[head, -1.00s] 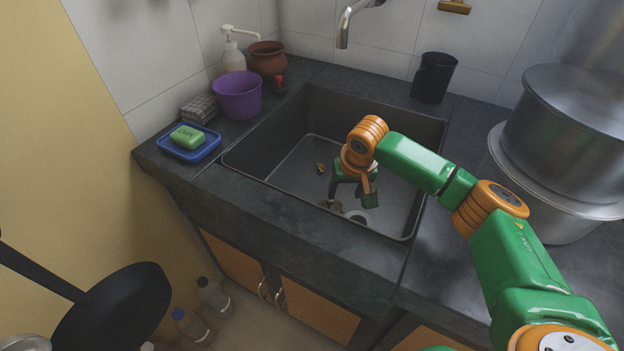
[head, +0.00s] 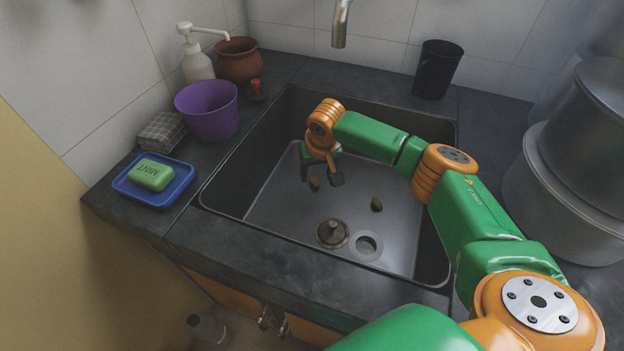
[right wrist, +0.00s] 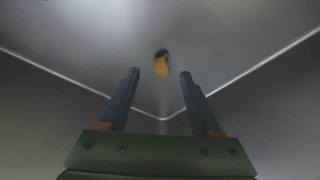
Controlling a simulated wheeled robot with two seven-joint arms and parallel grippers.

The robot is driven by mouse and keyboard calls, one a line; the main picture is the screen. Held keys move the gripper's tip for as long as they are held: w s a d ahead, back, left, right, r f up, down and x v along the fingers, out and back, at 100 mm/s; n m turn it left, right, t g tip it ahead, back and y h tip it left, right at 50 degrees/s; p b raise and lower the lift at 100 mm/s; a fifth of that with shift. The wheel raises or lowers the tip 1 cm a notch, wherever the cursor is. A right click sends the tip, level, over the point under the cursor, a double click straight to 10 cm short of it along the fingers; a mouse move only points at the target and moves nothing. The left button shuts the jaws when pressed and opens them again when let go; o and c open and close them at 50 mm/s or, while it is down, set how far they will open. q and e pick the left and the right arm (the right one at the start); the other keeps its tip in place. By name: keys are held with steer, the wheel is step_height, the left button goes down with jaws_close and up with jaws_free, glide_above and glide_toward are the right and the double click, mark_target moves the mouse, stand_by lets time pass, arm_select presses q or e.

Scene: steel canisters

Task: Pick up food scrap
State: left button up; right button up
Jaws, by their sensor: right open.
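A small brown food scrap (head: 314,184) lies on the sink floor, toward the back left of the basin. My right gripper (head: 320,176) is inside the sink, pointing down, close to the brown scrap. In the right wrist view, an orange-brown scrap (right wrist: 161,66) shows between and just beyond the two open fingers (right wrist: 160,76), with nothing held. The fingers look apart from it; the exact height gap cannot be told. My left gripper is not in view.
The dark sink basin (head: 228,190) has walls close around my right arm. A drain stopper (head: 332,233) sits beside the drain (head: 366,245). A blue soap tray (head: 126,187) and purple bucket (head: 208,110) stand left; steel pots (head: 570,190) stand right.

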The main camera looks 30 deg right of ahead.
mark_target(315, 181)
steer(key=x, duration=0.3)
steer(key=shift+w+a+f+b, duration=0.1)
steer(key=shift+w+f+b, duration=0.1)
steer(key=shift+f+b, duration=0.15)
steer(key=shift+r, duration=0.15)
jaws_close()
